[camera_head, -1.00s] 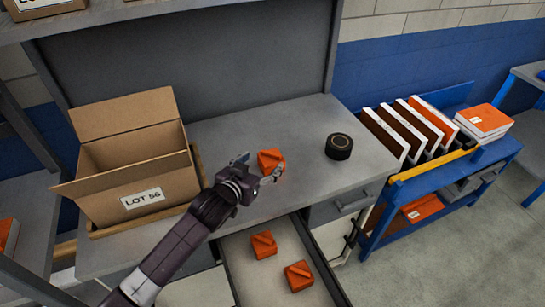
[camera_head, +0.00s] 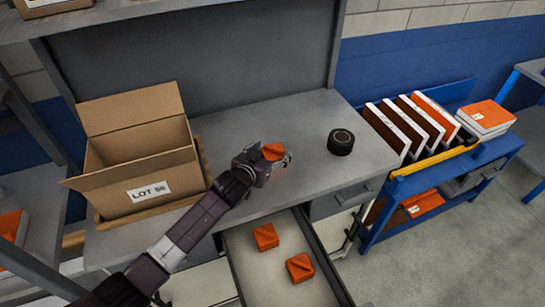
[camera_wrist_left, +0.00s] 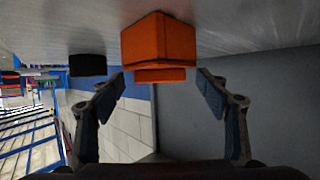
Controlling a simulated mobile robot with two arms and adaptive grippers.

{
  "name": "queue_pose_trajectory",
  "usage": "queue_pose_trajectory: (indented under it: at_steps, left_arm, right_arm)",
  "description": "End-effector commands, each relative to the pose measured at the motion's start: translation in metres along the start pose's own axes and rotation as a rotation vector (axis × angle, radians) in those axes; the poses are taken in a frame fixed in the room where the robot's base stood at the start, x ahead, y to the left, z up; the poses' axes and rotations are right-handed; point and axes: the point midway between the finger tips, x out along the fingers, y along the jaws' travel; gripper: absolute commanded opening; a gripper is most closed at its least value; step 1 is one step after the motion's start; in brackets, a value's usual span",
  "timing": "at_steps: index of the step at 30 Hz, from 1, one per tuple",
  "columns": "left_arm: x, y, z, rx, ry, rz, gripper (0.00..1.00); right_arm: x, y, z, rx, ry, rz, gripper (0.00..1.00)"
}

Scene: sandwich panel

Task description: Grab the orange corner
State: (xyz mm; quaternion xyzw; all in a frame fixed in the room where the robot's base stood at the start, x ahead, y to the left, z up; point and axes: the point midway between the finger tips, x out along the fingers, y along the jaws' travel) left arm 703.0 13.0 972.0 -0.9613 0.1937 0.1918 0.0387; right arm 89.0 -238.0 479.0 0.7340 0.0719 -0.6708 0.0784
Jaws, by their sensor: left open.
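An orange corner (camera_head: 274,151) lies on the grey workbench, partly hidden behind my left gripper (camera_head: 268,161) in the head view. In the left wrist view the same orange corner (camera_wrist_left: 158,45) is ahead of the two open fingers (camera_wrist_left: 160,88), roughly centred between them. The fingers are spread and hold nothing. I cannot tell from the views whether a finger touches it. Two more orange corners, one (camera_head: 265,237) and another (camera_head: 300,267), lie in the open drawer below. My right gripper is not in view.
An open cardboard box (camera_head: 150,190) labelled LOT 56 stands left of the arm. A black tape roll (camera_head: 340,142) sits to the right on the bench, also in the wrist view (camera_wrist_left: 88,65). The open drawer (camera_head: 243,277) juts out in front. A blue cart (camera_head: 400,187) holds panels at right.

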Motion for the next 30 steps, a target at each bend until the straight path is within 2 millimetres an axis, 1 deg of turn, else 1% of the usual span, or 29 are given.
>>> queue_pose_trajectory:
  at_steps: [2, 8, 12, 15, 23, 28, 30]
  left_arm:
    - [0.0, 0.0, 0.0, 0.0, 0.0, 0.0, 0.69]
    - [0.0, 0.0, 0.0, 0.0, 0.0, 0.0, 0.48]
    - [0.0, 0.0, 0.0, 0.0, 0.0, 0.0, 0.32]
    - [0.0, 0.0, 0.0, 0.0, 0.0, 0.0, 0.23]
    - [-0.001, 0.0, -0.001, 0.001, 0.001, 0.0, 0.23]
    - [-0.004, 0.0, -0.011, 0.0, 0.003, 0.0, 0.23]
    - [-0.008, 0.0, -0.02, 0.0, 0.004, 0.001, 0.23]
  right_arm:
    - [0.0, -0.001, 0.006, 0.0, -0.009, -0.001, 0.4]
    - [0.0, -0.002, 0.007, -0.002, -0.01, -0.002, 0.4]
    - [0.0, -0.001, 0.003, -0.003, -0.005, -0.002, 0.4]
    - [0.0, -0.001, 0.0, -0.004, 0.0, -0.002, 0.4]
    - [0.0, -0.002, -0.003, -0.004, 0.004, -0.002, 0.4]
    - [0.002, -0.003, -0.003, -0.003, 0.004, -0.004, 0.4]
    - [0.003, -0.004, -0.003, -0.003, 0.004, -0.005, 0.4]
